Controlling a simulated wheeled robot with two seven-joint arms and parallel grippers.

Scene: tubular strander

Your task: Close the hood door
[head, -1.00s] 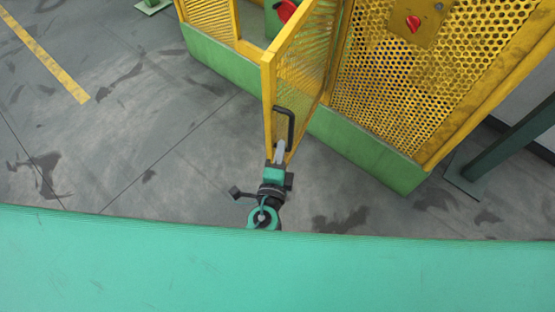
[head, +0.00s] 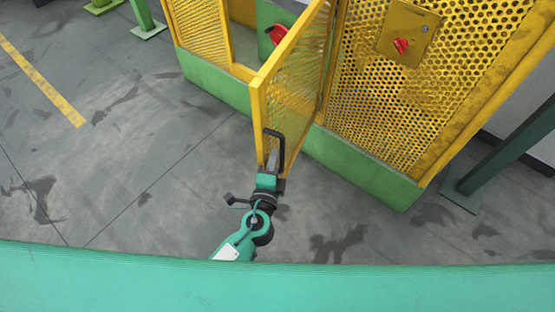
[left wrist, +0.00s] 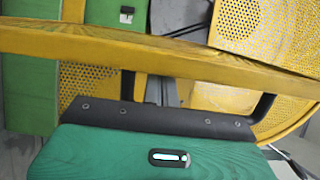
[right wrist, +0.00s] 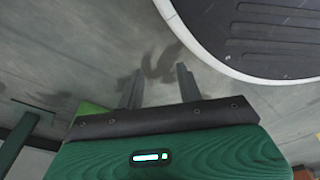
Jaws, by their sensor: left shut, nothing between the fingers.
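The hood door (head: 292,85) is a yellow frame with perforated mesh, standing open and swung out from the yellow enclosure. Its black handle (head: 282,147) is near the lower free edge. My left gripper (head: 271,164) is shut at the door's lower edge, close beside the handle, with nothing gripped. In the left wrist view a yellow door bar (left wrist: 150,48) crosses in front of it and part of the black handle (left wrist: 265,106) shows at right; the fingertips are hard to make out. My right gripper (right wrist: 160,88) is open and empty over the floor, outside the head view.
The enclosure (head: 425,90) has a green base (head: 365,165) and a red switch (head: 401,45). A dark green post (head: 500,145) stands at right. The grey floor (head: 130,150) left of the door is clear.

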